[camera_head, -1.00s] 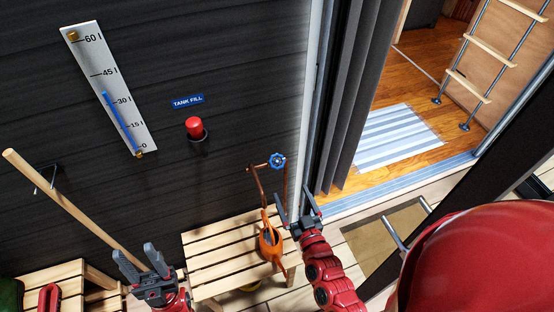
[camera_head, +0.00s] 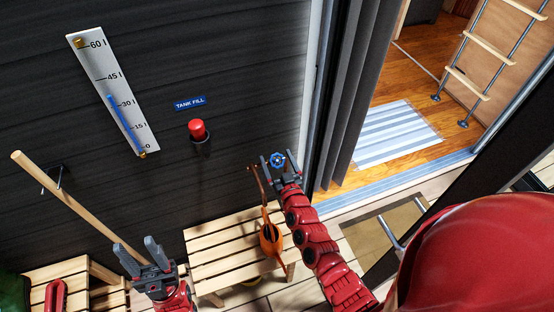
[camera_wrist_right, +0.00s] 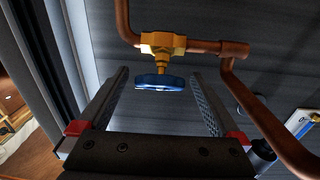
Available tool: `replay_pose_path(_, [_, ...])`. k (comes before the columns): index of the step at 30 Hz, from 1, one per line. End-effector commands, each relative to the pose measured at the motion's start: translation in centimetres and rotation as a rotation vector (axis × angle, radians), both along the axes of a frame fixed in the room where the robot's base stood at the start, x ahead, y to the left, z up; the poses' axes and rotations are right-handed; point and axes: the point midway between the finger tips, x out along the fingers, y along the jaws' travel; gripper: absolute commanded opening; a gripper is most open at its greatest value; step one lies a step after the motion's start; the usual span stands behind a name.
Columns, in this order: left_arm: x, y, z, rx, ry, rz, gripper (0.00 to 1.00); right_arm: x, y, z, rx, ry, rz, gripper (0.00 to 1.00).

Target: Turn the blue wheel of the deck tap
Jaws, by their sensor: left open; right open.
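The blue wheel (camera_head: 277,160) of the deck tap is on the dark wall by the door frame. In the right wrist view the blue wheel (camera_wrist_right: 160,82) hangs below a brass valve body (camera_wrist_right: 162,44) on a copper pipe (camera_wrist_right: 234,50). My right gripper (camera_head: 279,160) is open, with its fingers on either side of the wheel. In the wrist view the wheel lies between the two finger tips (camera_wrist_right: 160,78), with a gap on each side.
An orange watering can (camera_head: 271,238) stands on a slatted bench (camera_head: 222,262) below the tap. A gauge (camera_head: 113,95) and red-capped tank fill (camera_head: 197,129) are on the wall. The doorway is at right.

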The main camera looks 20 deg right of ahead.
Motion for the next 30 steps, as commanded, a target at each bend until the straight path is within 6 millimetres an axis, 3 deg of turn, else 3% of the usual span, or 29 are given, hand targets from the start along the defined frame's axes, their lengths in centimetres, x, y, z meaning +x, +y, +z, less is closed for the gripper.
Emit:
replay_pose_path(5, [0.0,0.0,0.0,0.0,0.0,0.0,0.5,0.0,0.0,0.0,0.0,0.001,0.0,0.96])
replay_pose_path(19, [0.0,0.0,0.0,0.0,0.0,0.0,0.5,-0.1,0.0,-0.1,0.0,0.001,0.0,0.13])
replay_pose_path(30, [0.0,0.0,2.5,0.0,0.0,0.0,0.5,-0.1,-0.3,0.2,0.067,0.006,-0.092,0.13])
